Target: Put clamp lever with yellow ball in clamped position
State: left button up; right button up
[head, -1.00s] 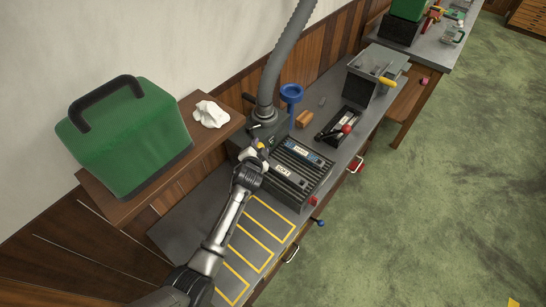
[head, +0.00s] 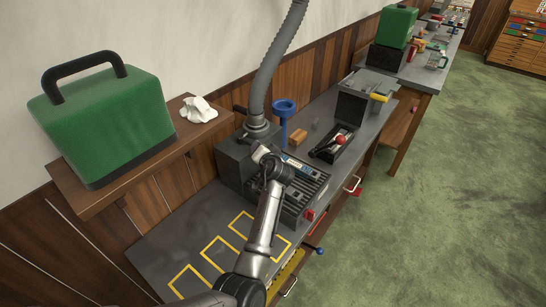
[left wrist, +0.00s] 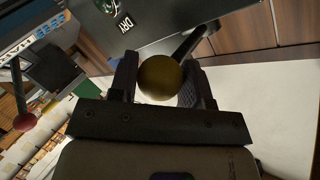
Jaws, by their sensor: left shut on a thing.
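The yellow ball (left wrist: 161,79) of the clamp lever sits between the two fingers of my left gripper (left wrist: 160,70) in the left wrist view, and the gripper is shut on it. The dark lever rod (left wrist: 194,40) runs from the ball up and to the right. In the head view my left gripper (head: 262,154) is at the dark caster machine (head: 232,162), below the grey hose, and the ball is hidden there. My right gripper is not in view.
A ribbed dark block (head: 306,187) with labels lies right of my gripper. A blue funnel (head: 284,108), a wooden block (head: 298,136) and a lever with a red ball (head: 341,140) stand farther along the bench. A green case (head: 105,125) stands on the shelf at left.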

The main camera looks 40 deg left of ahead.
pick_arm(q)
jog(key=shift+f, duration=0.2)
jog(key=o, duration=1.3)
jog(key=shift+w+r, duration=0.1)
jog(key=shift+r, duration=0.05)
jog(key=shift+c, duration=0.2)
jog(key=p+v, duration=0.1)
jog(key=v, duration=1.1)
